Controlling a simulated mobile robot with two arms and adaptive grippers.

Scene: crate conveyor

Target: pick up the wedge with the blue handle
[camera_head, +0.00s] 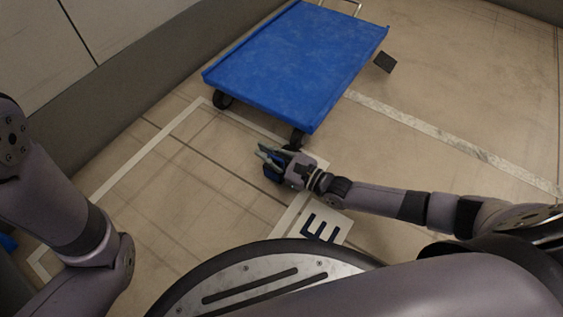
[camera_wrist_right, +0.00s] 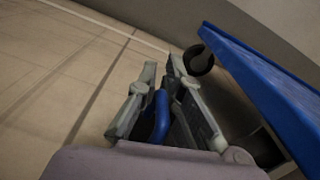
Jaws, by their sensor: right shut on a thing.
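The wedge's blue handle (camera_wrist_right: 161,112) is between the two fingers of my right gripper (camera_wrist_right: 168,90) in the right wrist view. My right gripper is shut on it. In the head view my right gripper (camera_head: 265,158) is low over the floor, just in front of the blue cart's near corner, with a bit of the blue handle (camera_head: 271,173) showing at its fingers. The wedge's body is mostly hidden by the fingers, and I cannot tell whether it touches the floor. My left arm shows at the left, but its gripper is out of view.
A flat blue cart (camera_head: 300,60) on dark casters stands just beyond my right gripper; it also shows at the right of the wrist view (camera_wrist_right: 262,85). A dark block (camera_head: 385,62) lies by its right side. Floor left of the gripper is clear, with white marking lines.

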